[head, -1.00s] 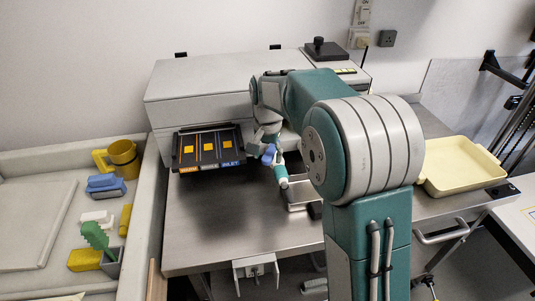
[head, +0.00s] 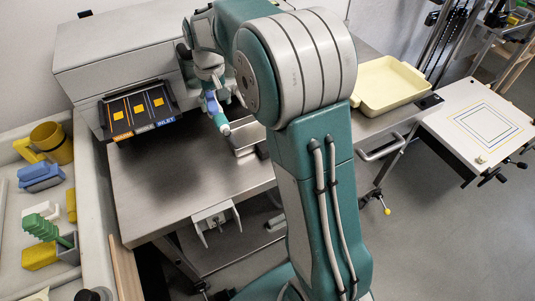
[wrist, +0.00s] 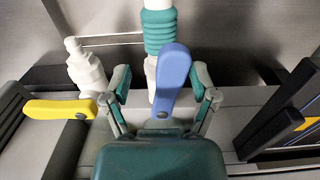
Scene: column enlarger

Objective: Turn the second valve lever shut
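The blue valve lever (wrist: 174,75) lies between the two fingers of my gripper (wrist: 163,88) in the wrist view, with a gap on each side. It points along its white and teal pipe (wrist: 159,32). My gripper is open around it. A second lever, yellow (wrist: 60,109), sticks out to the left beside a white pipe fitting (wrist: 85,66), crosswise to it. In the head view the blue lever (head: 211,101) shows at my gripper, above the steel table; the yellow lever is hidden there behind my arm.
A black panel (head: 140,101) with orange squares and labels, one reading INLET, is left of the lever; its edge is close right of my gripper in the wrist view (wrist: 285,115). A cream tray (head: 388,84) stands right. The steel table's (head: 170,185) front left is bare.

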